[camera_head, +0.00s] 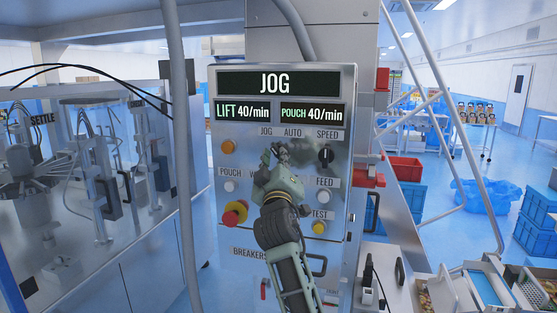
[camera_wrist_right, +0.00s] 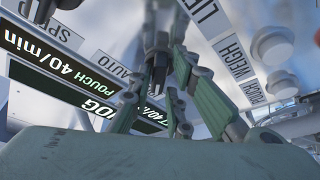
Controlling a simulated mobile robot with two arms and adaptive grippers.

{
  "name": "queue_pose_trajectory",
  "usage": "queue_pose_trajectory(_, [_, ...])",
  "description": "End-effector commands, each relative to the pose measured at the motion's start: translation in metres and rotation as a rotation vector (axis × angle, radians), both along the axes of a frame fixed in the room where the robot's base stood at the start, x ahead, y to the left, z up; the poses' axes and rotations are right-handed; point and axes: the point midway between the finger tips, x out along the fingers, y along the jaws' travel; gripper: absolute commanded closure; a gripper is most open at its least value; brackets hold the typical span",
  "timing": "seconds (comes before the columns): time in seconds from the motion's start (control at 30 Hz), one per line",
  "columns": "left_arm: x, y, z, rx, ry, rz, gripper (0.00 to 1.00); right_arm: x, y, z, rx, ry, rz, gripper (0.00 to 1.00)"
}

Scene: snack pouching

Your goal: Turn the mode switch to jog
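The control panel (camera_head: 235,278) faces me, and its large top display (camera_head: 275,83) reads JOG. My right gripper (camera_head: 285,157) is at the panel below the JOG and AUTO labels and hides the mode switch in the head view. In the right wrist view a dark narrow piece, apparently the mode switch (camera_wrist_right: 158,76), shows between the fingers of my right gripper (camera_wrist_right: 163,62). The fingers stand close on both sides of it; I cannot tell if they press on it. My left gripper is out of view.
The black speed knob (camera_head: 325,155) is close to the right of the gripper. A red and yellow emergency stop (camera_head: 235,213) is at lower left, and a yellow test button (camera_head: 319,228) at lower right. A grey pipe (camera_head: 180,130) stands left of the panel.

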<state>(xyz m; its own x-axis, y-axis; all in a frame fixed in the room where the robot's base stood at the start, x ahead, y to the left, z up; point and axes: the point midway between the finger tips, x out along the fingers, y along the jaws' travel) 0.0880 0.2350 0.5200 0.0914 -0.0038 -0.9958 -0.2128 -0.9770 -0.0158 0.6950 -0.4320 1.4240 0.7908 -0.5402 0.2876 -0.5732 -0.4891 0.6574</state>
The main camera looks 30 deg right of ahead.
Motion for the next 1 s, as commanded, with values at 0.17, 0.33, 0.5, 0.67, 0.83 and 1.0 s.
queue_pose_trajectory(0.17, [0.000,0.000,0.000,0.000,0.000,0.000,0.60,0.000,0.000,0.001,0.001,-0.002,0.001,0.69])
queue_pose_trajectory(0.33, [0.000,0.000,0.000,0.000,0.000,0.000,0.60,0.000,0.000,0.001,0.002,-0.003,0.001,0.69])
queue_pose_trajectory(0.5, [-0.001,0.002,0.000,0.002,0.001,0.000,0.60,-0.005,0.004,-0.001,0.002,-0.004,0.002,0.69])
queue_pose_trajectory(0.67, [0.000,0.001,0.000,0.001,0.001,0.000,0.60,-0.023,0.016,-0.009,0.002,-0.002,0.002,0.69])
queue_pose_trajectory(0.83, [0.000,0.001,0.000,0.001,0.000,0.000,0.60,-0.053,0.037,-0.020,0.004,-0.002,0.003,0.69])
queue_pose_trajectory(1.0, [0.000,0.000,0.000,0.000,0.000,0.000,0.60,-0.078,0.054,-0.029,0.004,-0.001,0.003,0.69])
